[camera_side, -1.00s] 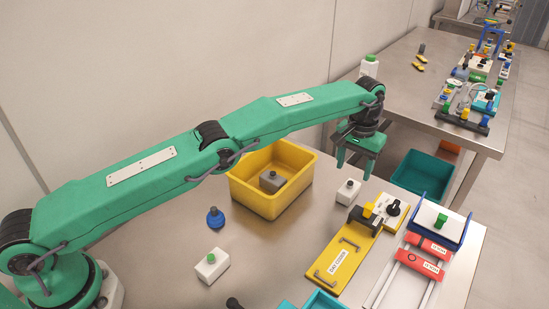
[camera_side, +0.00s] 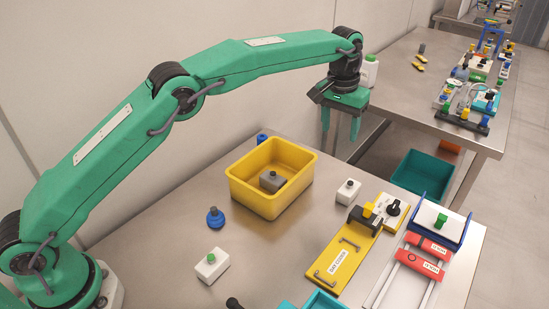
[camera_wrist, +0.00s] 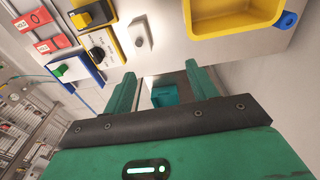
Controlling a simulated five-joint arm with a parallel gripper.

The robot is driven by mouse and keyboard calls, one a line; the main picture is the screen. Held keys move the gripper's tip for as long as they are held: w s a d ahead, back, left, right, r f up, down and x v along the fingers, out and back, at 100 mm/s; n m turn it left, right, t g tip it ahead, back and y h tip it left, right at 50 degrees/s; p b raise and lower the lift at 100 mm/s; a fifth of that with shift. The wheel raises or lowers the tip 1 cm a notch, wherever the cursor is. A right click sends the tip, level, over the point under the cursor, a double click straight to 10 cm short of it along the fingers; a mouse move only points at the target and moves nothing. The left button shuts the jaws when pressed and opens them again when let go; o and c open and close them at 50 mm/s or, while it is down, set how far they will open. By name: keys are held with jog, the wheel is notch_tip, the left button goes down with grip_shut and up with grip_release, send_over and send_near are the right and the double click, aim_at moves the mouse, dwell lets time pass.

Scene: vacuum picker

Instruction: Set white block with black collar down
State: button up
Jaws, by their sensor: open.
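The white block with the black collar (camera_side: 347,192) stands upright on the steel table, right of the yellow bin. My gripper (camera_side: 339,132) is raised well above the table, up and behind the block in the side view. Its two green fingers are spread with nothing between them, as the wrist view (camera_wrist: 160,85) also shows. The gripper and block are clearly apart.
The yellow bin (camera_side: 240,192) holds a grey block (camera_side: 271,181). A blue knobbed piece (camera_side: 215,218) and a green-topped white block (camera_side: 212,266) stand left. A yellow fixture plate (camera_side: 345,262) and a red-marked rail fixture (camera_side: 420,265) lie right. A teal bin (camera_side: 424,174) sits beyond the table edge.

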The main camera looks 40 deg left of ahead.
jog(key=s+a+r+t, duration=0.2)
jog(key=s+a+r, duration=1.2)
jog(key=s, duration=0.2)
jog(key=s+a+f+t, duration=0.1)
jog(key=s+a+f, duration=0.1)
jog(key=s, duration=0.5)
jog(key=s+a+f, duration=0.3)
jog(key=s, duration=0.5)
jog(key=s+a+f+t, duration=0.1)
jog(key=s+a+f, duration=0.1)
jog(key=s, duration=0.5)
jog(key=shift+s+a+f+t, duration=0.2)
jog(key=shift+s+f+t, duration=0.1)
jog(key=shift+s, duration=0.1)
